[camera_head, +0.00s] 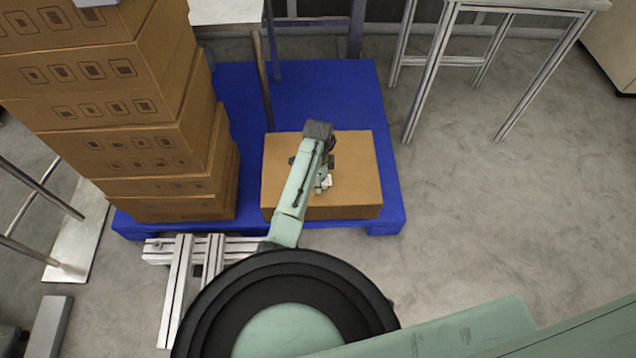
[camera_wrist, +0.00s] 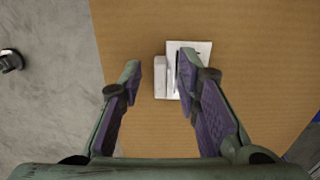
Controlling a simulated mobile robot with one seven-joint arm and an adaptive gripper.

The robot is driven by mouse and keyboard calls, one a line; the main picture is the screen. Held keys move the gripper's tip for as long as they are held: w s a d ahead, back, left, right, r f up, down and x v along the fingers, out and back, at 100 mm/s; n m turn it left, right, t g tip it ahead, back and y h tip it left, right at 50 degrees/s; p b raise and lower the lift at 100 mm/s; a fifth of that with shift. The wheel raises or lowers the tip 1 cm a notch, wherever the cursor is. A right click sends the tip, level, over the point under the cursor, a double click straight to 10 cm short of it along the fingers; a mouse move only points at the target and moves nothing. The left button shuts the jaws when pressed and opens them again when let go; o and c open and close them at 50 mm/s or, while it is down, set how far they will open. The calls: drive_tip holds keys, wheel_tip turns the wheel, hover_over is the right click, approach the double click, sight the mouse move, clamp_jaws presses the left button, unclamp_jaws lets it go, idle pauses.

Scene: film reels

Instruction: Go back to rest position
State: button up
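My gripper (camera_wrist: 158,68) is open in the wrist view, its two green fingers with purple pads spread apart. It is over a closed cardboard box (camera_wrist: 230,120). A small white object (camera_wrist: 162,88) with a wider flat part shows on the box top, ahead of and partly between the fingers. The right finger hides part of it; I cannot tell whether they touch. In the head view my green arm reaches out over the same box (camera_head: 350,165), and the gripper end is small and partly hidden by the arm.
The box sits on a blue pallet (camera_head: 345,90). A tall stack of cardboard boxes (camera_head: 110,120) stands to its left. A metal-legged table (camera_head: 440,60) is at the back right, and a wooden post (camera_head: 262,75) stands behind the box. The grey floor (camera_head: 480,200) at right is clear.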

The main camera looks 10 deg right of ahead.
wheel_tip(320, 180, up, 10)
drive_tip(key=b, duration=0.1)
drive_tip(key=shift+w+b, duration=0.3)
drive_tip(key=shift+w, duration=0.1)
drive_tip(key=shift+d, duration=0.1)
